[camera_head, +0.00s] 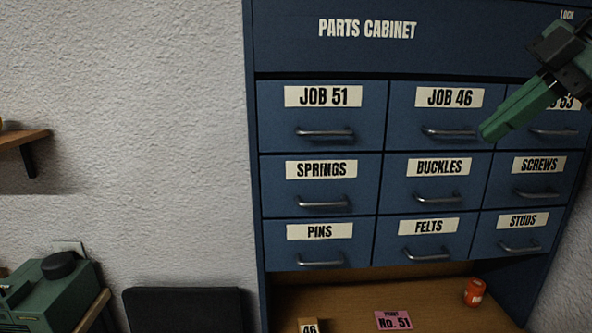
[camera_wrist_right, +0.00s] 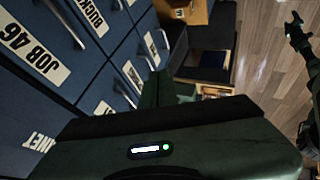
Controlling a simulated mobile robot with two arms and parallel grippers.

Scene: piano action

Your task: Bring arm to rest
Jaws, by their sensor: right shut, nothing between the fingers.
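My right gripper (camera_head: 487,134) comes in from the upper right in the head view, green with a dark wrist. Its fingers are shut and empty. They are in front of the blue parts cabinet (camera_head: 290,45), near the right end of the JOB 46 drawer (camera_head: 405,108) handle. The arm covers part of the JOB 53 label. I cannot tell whether the fingertips touch the cabinet. In the right wrist view the green fingers (camera_wrist_right: 155,88) point toward the drawer fronts. My left gripper does not show in the head view.
All the visible drawers look closed, with metal handles sticking out. On the shelf below stand an orange container (camera_head: 474,292), a pink No. 51 card (camera_head: 393,320) and a block marked 46 (camera_head: 309,326). A green machine (camera_head: 55,290) is at lower left.

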